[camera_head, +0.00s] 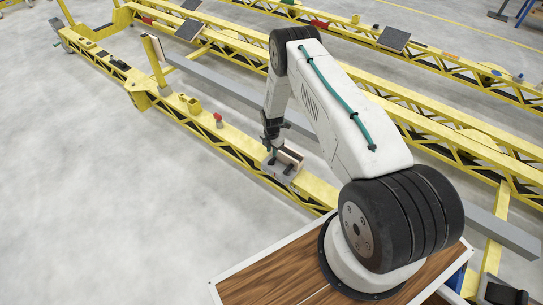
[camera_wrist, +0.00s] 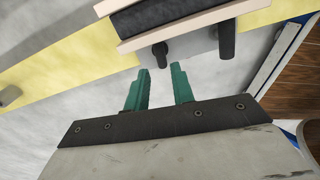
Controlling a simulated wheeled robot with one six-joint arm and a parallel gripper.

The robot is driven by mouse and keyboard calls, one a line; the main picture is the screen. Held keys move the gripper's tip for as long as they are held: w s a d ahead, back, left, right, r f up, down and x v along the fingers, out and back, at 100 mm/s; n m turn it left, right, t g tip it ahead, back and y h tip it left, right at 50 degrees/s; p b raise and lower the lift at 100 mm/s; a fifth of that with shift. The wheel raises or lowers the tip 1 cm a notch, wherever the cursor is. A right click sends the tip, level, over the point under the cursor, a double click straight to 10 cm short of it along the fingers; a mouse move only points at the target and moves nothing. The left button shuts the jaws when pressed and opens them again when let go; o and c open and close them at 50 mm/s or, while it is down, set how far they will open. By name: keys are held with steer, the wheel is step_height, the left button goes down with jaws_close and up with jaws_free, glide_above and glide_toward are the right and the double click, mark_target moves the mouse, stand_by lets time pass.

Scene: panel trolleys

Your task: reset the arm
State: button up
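My arm reaches from its wood-topped base out over the yellow trolley beam. My gripper (camera_wrist: 161,78) shows two teal fingers standing apart, with nothing between them. In the head view my gripper (camera_head: 270,145) is small and partly hidden by its own wrist, close to a block on the beam. The block (camera_wrist: 170,15) has pale wood sides and a dark middle. Two dark pegs (camera_wrist: 227,39) stick out by it, just beyond the fingertips. Whether the fingertips touch anything cannot be told.
The block sits by a grey plate (camera_head: 277,171) on the near yellow beam (camera_head: 232,138). A red knob (camera_head: 218,118) and a yellow upright post (camera_head: 155,62) stand farther along it. More yellow trolleys (camera_head: 440,62) lie behind. The grey floor (camera_head: 90,190) at left is clear.

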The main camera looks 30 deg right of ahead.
steer(key=shift+r, duration=0.7)
